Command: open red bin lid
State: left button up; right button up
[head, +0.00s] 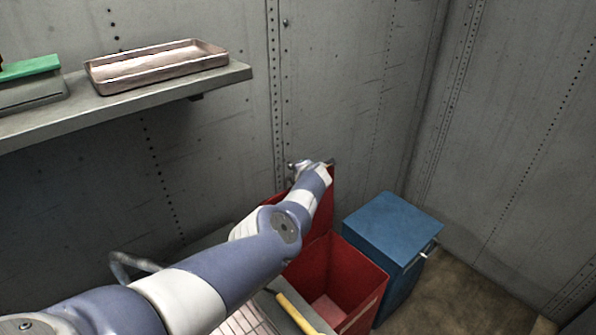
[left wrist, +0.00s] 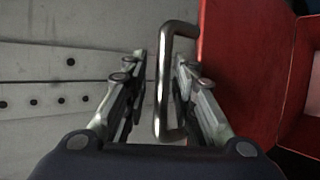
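The red bin (head: 339,272) stands on the floor near the back wall, and I can see into its open top. Its red lid (head: 326,210) is raised upright at the back, partly hidden by my left arm. In the left wrist view the lid (left wrist: 240,65) is at the right, with its metal handle (left wrist: 163,85) between my left gripper's fingers. My left gripper (left wrist: 158,85) is open around the handle, with gaps on both sides. In the head view my left gripper (head: 308,168) is at the lid's upper edge. My right gripper is not in view.
A blue bin (head: 393,225) with a metal handle stands just right of the red bin. A grey shelf (head: 150,105) at the upper left holds a pinkish tray (head: 158,66) and a green-topped item (head: 30,68). A yellow bar (head: 296,314) is in front. Riveted walls close off the back and right.

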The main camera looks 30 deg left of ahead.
pick_arm(q)
jog(key=shift+w+r, duration=0.15)
jog(key=shift+r, duration=1)
jog(key=r, duration=0.8)
jog(key=shift+s+r, duration=0.1)
jog(key=shift+s, duration=0.2)
jog(key=shift+w+a+f, duration=0.1)
jog(key=shift+w+f, duration=0.2)
jog(key=shift+s+r, duration=0.15)
jog(key=shift+s, duration=0.05)
